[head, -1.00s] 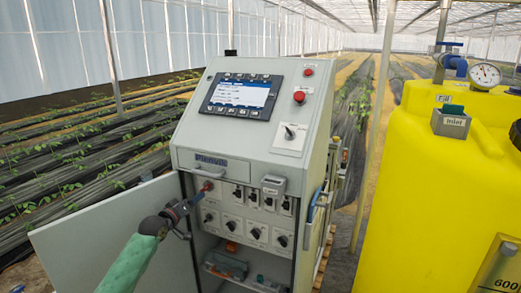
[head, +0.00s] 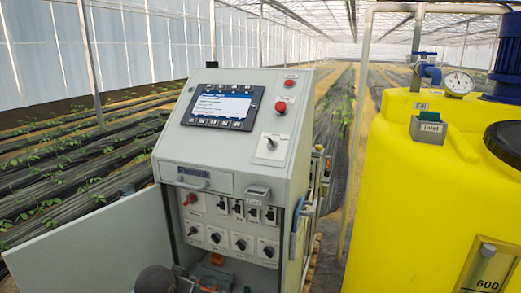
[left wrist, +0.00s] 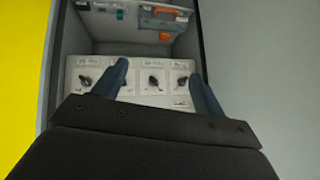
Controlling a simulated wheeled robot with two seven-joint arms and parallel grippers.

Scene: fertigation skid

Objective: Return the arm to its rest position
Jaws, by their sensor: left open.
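My left arm shows only as a dark wrist part at the bottom edge of the head view, low in front of the cabinet (head: 232,150). In the left wrist view my left gripper (left wrist: 158,70) is open, with its two blue-grey fingers apart and nothing between them. The fingers point towards the panel (left wrist: 140,102) with its row of black rotary knobs (left wrist: 154,80). A red handle (head: 190,198) sits at the upper left of the switch panel in the head view, clear of my gripper. My right gripper is not in view.
The cabinet door (head: 95,243) stands open on the left, close to my arm. A yellow tank (head: 405,190) stands on the right. An orange part (head: 217,259) lies in the cabinet's lower compartment. Plant rows fill the background.

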